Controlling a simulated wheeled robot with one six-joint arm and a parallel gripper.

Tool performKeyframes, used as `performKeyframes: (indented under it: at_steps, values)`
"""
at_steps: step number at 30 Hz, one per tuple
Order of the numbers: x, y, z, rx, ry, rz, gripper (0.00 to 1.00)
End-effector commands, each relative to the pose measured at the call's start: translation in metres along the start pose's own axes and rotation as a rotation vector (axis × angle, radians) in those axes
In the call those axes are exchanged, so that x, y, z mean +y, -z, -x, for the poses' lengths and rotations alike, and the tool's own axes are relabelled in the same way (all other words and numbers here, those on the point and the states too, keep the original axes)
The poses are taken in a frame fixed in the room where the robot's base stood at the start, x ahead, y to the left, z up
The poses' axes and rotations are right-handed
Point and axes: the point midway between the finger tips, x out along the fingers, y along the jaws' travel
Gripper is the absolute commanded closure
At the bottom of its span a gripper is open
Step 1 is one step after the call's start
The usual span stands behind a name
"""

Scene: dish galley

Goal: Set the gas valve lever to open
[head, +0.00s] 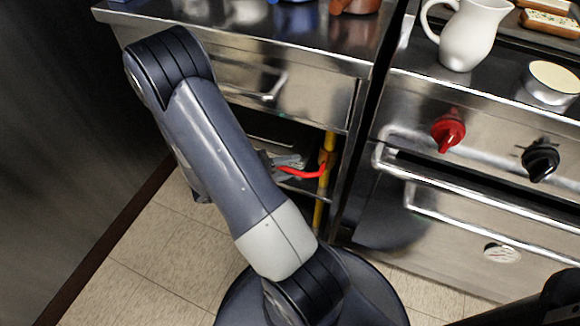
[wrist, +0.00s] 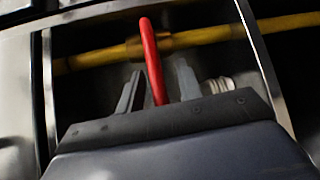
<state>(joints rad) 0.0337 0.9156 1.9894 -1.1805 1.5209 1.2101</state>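The red gas valve lever (head: 308,174) sticks out sideways from a vertical yellow pipe (head: 328,150) in the open bay under the counter. It lies roughly across the pipe. In the wrist view the lever (wrist: 151,55) runs from a brass-coloured valve body (wrist: 170,41) on the yellow pipe (wrist: 218,34) back between my fingers. My gripper (head: 288,161) is at the lever's free end. In the wrist view my gripper (wrist: 160,68) is open, with one finger on each side of the lever and visible gaps to both. The lever's end is hidden behind the gripper body.
The bay's metal frame (wrist: 262,58) borders the opening closely. A drawer (head: 285,88) is above it. To the right stands a stove with a red knob (head: 448,131), a black knob (head: 541,160) and an oven handle (head: 480,220). A white pitcher (head: 470,35) stands on top.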

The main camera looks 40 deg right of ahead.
Motion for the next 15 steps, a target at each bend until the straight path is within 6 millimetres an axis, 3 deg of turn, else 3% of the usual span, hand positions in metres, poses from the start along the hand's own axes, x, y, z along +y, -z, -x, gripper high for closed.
performKeyframes:
  at_steps: [10,15]
  values:
    - [0.0002,0.0000,-0.0034,0.001,0.000,0.000,0.66]
    - [0.0001,0.0000,-0.0033,0.001,0.000,0.000,0.80]
